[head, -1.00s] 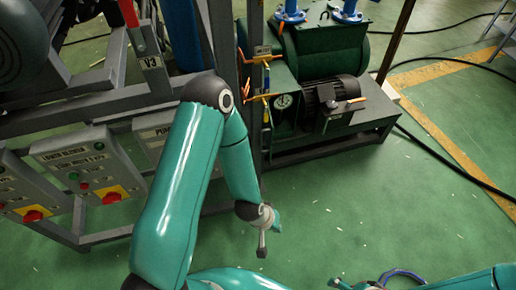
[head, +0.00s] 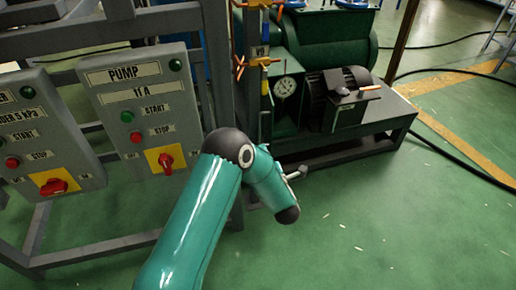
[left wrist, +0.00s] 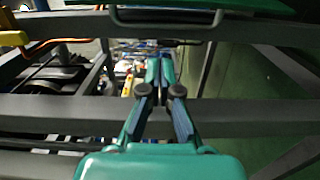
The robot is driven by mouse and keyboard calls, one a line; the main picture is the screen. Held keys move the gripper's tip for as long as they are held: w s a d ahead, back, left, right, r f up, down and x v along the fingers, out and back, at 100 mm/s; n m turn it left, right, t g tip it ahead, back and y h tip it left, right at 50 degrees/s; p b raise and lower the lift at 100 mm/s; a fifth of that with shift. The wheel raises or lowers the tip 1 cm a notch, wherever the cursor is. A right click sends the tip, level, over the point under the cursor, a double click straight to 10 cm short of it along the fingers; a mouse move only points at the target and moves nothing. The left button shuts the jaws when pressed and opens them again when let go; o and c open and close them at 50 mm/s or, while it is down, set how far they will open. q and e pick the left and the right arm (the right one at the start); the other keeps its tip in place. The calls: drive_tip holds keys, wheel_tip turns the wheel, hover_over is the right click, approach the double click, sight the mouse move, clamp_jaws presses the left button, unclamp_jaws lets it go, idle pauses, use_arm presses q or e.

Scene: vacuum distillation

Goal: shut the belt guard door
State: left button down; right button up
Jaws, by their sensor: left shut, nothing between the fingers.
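I cannot clearly pick out the belt guard door in either view. The green pump unit (head: 322,40) stands at the upper middle of the head view, with a dark ribbed motor (head: 327,100) at its front. My left arm reaches up from the bottom. Its forearm turns down and right in front of the pump's base, and a small grey end piece shows there. In the left wrist view my left gripper (left wrist: 160,64) is shut and empty, with grey frame bars around it. My right gripper is out of view.
The pump control box (head: 137,110) and another box (head: 38,140) hang on a grey frame (head: 110,243) at left. A round gauge (head: 285,87) and orange-handled valves are near the upright post. Green floor (head: 400,220) is open at right; a black cable crosses it.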

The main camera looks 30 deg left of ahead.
sight(252, 126)
use_arm(q)
drive_tip(key=b+x, duration=0.2)
drive_tip(key=x, duration=0.7)
drive_tip(key=shift+w+a, duration=0.25)
drive_tip(key=shift+a, duration=0.1)
